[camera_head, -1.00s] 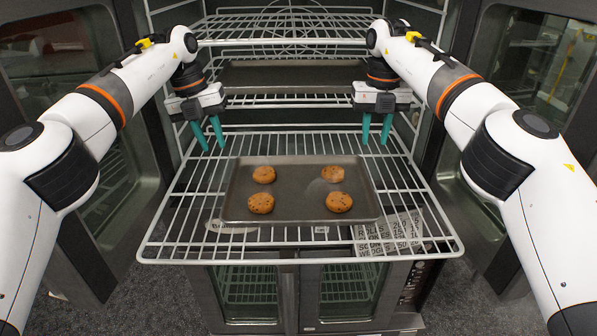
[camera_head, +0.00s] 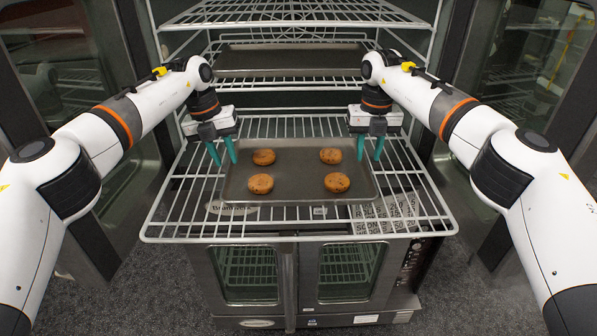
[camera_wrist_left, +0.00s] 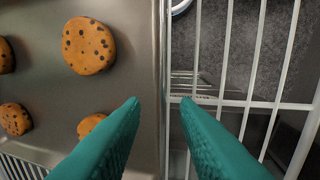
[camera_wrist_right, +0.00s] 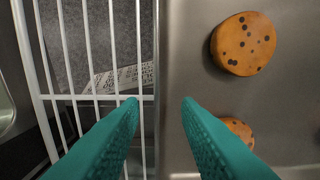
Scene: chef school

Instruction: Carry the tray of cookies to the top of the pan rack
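A dark grey tray (camera_head: 300,188) holding several chocolate-chip cookies (camera_head: 337,182) lies on a pulled-out white wire rack (camera_head: 190,231). My left gripper (camera_head: 225,164) is open at the tray's left side. In the left wrist view its fingertips (camera_wrist_left: 160,103) lie on either side of the tray's rim (camera_wrist_left: 163,60). My right gripper (camera_head: 370,160) is open at the tray's right side. In the right wrist view its fingertips (camera_wrist_right: 160,102) lie on either side of the rim (camera_wrist_right: 157,60). I cannot tell whether the fingers touch the tray.
A second, empty dark tray (camera_head: 290,60) sits on a shelf behind. An empty wire shelf (camera_head: 300,13) is above it. A steel oven (camera_head: 290,285) with glass doors stands below. Dark door frames flank the rack on both sides.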

